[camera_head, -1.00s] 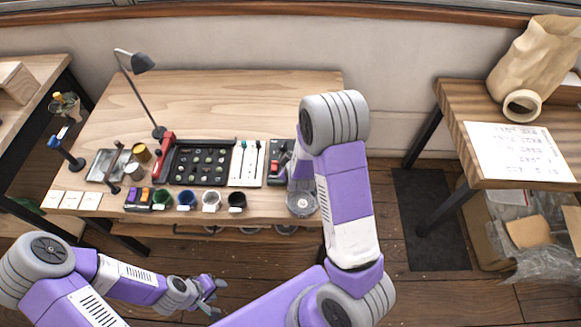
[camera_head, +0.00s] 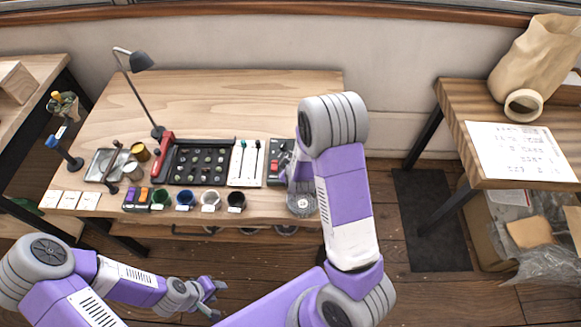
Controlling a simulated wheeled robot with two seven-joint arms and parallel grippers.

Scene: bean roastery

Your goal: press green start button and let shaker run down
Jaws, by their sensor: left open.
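A dark control box (camera_head: 276,176) stands at the right front of the wooden worktable, with a red mark on its face. No green button can be made out on it. My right gripper (camera_head: 285,157) is at the box, mostly hidden by my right arm, so its jaws cannot be read. A black tray (camera_head: 202,181) with rows of small round items and a red side part (camera_head: 166,150) stands left of the box; I cannot tell whether it is the shaker or whether it moves. My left gripper (camera_head: 214,291) is open and empty, low in front of the table.
A white panel (camera_head: 234,178) with upright tools lies between tray and box. Several coloured cups (camera_head: 184,199) line the front edge. A desk lamp (camera_head: 142,62) stands at the back left. The back of the worktable (camera_head: 240,95) is clear.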

